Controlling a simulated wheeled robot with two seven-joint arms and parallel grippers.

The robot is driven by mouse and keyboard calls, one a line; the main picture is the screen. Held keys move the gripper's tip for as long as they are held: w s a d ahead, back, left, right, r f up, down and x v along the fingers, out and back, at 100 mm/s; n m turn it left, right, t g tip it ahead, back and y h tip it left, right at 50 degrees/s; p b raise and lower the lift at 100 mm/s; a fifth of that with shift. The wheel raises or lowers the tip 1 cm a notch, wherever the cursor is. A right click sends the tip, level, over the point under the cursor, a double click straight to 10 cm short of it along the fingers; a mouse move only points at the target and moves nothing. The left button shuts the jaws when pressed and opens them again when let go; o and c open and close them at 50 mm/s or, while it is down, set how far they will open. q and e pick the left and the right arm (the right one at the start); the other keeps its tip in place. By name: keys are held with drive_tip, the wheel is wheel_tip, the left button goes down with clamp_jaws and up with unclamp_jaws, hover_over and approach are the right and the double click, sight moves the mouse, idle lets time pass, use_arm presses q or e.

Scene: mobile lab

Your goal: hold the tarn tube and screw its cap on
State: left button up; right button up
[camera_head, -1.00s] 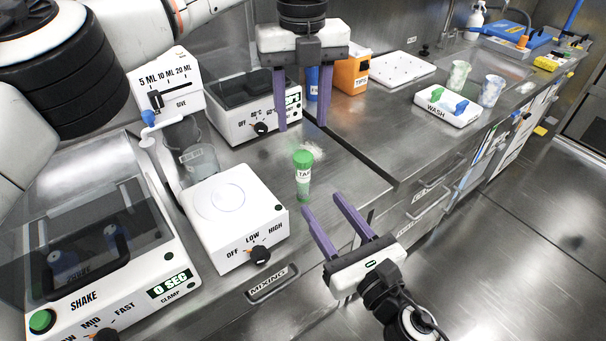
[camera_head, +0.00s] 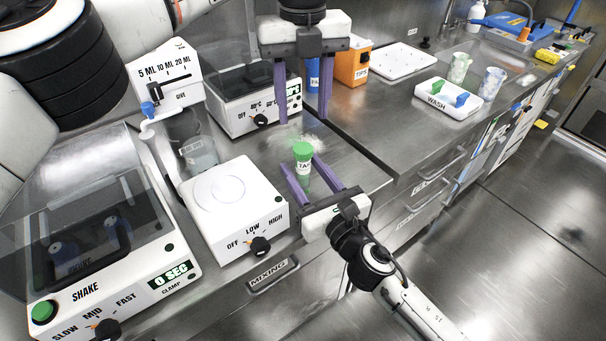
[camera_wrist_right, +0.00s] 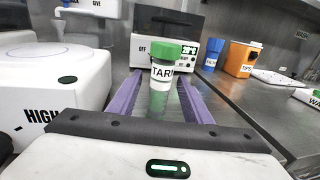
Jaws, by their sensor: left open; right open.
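The tarn tube (camera_head: 302,168) stands upright on the steel bench, clear with green contents and a white label. Its green cap (camera_head: 303,149) sits on top; I cannot tell how tightly. My right gripper (camera_head: 302,163) is open, with its purple fingers on either side of the tube. In the right wrist view the tube (camera_wrist_right: 160,85) and cap (camera_wrist_right: 166,52) stand between the fingers, with a gap showing at the right. My left gripper (camera_head: 303,119) is open and empty, pointing down above and behind the cap.
A white mixing plate (camera_head: 233,210) stands close left of the tube. A heater box (camera_head: 247,100) is behind it. A blue container (camera_head: 312,75) and an orange tips box (camera_head: 352,63) stand farther back. The bench edge is close on the right.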

sight(303, 148)
drive_tip(key=shift+w+a, duration=0.1)
drive_tip(key=shift+w, duration=0.15)
clamp_jaws()
use_arm(q)
drive_tip(key=n, duration=0.9)
drive_tip(key=shift+f, duration=4)
